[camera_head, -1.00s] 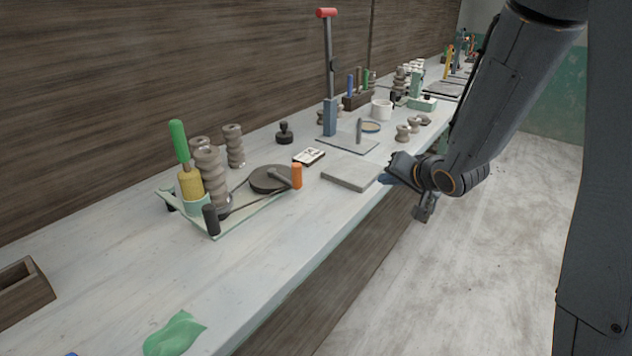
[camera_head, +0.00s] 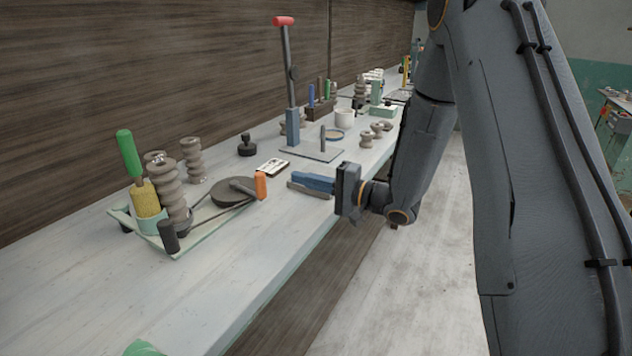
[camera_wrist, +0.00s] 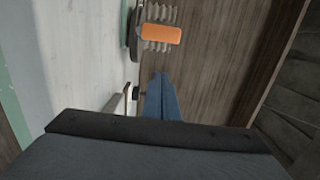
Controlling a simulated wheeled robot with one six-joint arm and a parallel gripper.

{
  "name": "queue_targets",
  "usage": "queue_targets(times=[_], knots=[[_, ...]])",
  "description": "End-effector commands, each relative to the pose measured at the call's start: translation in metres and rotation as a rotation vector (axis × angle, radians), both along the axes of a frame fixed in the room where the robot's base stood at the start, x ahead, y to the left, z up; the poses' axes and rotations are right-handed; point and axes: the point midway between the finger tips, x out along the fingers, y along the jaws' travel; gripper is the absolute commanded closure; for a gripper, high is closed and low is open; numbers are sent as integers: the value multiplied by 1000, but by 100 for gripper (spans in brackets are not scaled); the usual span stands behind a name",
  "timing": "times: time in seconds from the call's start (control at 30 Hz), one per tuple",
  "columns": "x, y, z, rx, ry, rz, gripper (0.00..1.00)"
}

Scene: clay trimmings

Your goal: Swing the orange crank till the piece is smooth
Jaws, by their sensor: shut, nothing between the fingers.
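The orange crank handle (camera_head: 261,186) stands upright at the right end of a crank arm on a dark round wheel (camera_head: 233,191), part of a small pale green fixture (camera_head: 190,240) on the bench. A ribbed grey-brown clay piece (camera_head: 172,190) stands at the fixture's left, beside a yellow sponge-like block with a green handle (camera_head: 130,155). My gripper (camera_head: 296,181) is shut and empty, its blue fingers pointing left, to the right of the orange handle and apart from it. In the wrist view the orange handle (camera_wrist: 161,34) lies beyond the blue fingertips (camera_wrist: 160,76).
A tall lever with a red grip (camera_head: 284,21) stands behind my gripper. A black knob (camera_head: 247,146) and a card (camera_head: 273,166) lie behind the wheel. More ribbed pieces stand about. The bench front (camera_head: 215,310) is largely clear.

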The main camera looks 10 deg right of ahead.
Motion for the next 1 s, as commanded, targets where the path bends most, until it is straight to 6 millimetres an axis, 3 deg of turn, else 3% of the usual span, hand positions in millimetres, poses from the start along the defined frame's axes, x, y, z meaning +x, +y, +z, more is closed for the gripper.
queue_targets(times=[0.2, 0.4, 1.0], knots=[[23, 36, 0, 0, 0, 2, 100], [2, 55, 1, 0, 1, 1, 100], [-5, 63, 0, -1, 1, -2, 100]])
